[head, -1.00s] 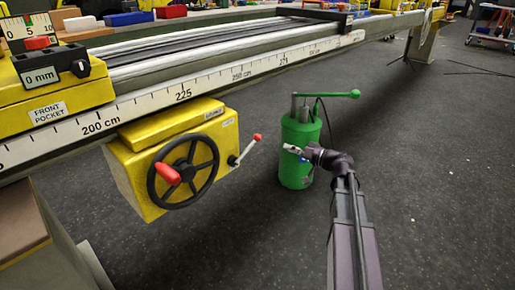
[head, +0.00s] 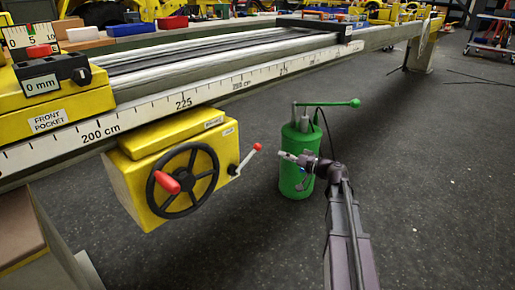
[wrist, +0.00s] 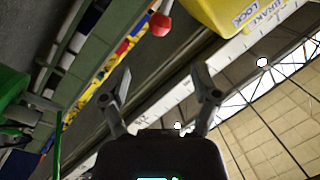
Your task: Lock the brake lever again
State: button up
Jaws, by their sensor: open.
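The brake lever (head: 246,161) is a metal rod with a red ball knob on the right side of the yellow box, pointing up and to the right. In the wrist view its red knob (wrist: 160,24) shows at the top, beyond the fingertips. The yellow box (head: 136,190) hangs under the beam; part of its lettering, "BRAKE" and "LOCK", reads in the wrist view. My gripper (head: 284,155) is right of the lever knob, apart from it, in front of the green canister. In the wrist view my gripper (wrist: 162,82) has its fingers spread with nothing between them.
A black handwheel (head: 184,180) with a red handle is on the box's front, left of the lever. A green canister (head: 297,180) with a pump handle stands behind my gripper. The beam with its scale (head: 215,102) runs above.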

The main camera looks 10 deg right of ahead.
aim_at(258, 146)
jog(key=x, duration=1.1)
grip_shut()
